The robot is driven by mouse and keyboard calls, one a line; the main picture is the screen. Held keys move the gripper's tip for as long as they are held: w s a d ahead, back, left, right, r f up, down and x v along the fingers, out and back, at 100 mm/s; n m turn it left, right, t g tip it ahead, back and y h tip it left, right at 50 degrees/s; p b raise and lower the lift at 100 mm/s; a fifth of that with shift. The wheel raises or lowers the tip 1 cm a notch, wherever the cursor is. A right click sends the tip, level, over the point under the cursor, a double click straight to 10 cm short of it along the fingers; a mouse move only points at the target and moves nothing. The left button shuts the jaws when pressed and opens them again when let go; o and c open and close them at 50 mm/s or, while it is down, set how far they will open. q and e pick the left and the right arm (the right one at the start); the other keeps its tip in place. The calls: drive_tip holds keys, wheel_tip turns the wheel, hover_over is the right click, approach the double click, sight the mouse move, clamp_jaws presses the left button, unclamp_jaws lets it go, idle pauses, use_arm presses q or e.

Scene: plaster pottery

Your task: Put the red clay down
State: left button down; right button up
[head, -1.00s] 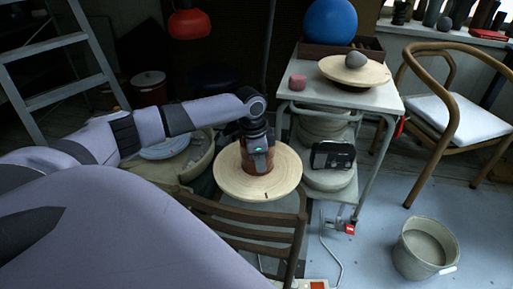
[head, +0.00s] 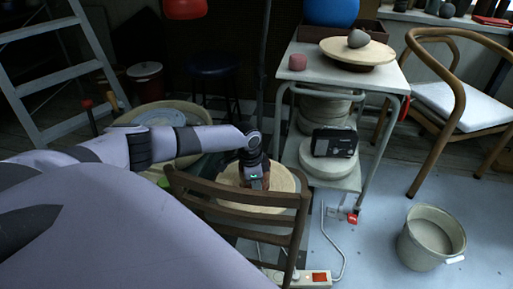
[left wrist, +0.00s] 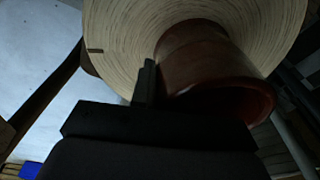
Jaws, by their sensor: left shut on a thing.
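The red clay (left wrist: 200,60) is a reddish-brown, pot-like cylinder with a rounded rim, seen close in the left wrist view. My left gripper (head: 254,184) is shut on it, with one dark finger visible along its side. A round pale wooden board (left wrist: 110,35) lies at the clay's far end, and they appear to touch. In the head view the board (head: 284,181) is around the gripper, behind the slats of a chair back. The chair back hides its near edge and whatever supports it. My right gripper is not in view.
The brown wooden chair (head: 235,209) stands just in front of the board. A grey table (head: 378,82) to the right holds a small reddish lump (head: 298,62) and a round board with a grey lump (head: 358,39). A bucket (head: 432,240) stands on the floor at right.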

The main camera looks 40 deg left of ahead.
use_arm(q)
drive_tip(key=shift+w+f, duration=0.15)
drive_tip(key=shift+f, duration=0.3)
wheel_tip(320, 180, down, 4)
drive_tip(key=shift+r+b, duration=0.1)
drive_tip(key=shift+b, duration=0.9)
drive_tip(key=shift+f, duration=0.3)
drive_tip(key=shift+r, duration=0.1)
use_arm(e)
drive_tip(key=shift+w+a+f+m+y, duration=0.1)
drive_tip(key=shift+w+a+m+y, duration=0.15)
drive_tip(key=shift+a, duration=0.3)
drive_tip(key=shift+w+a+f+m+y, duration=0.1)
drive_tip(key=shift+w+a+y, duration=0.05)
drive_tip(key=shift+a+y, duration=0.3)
use_arm(q)
drive_tip(key=c, duration=1.1)
unclamp_jaws()
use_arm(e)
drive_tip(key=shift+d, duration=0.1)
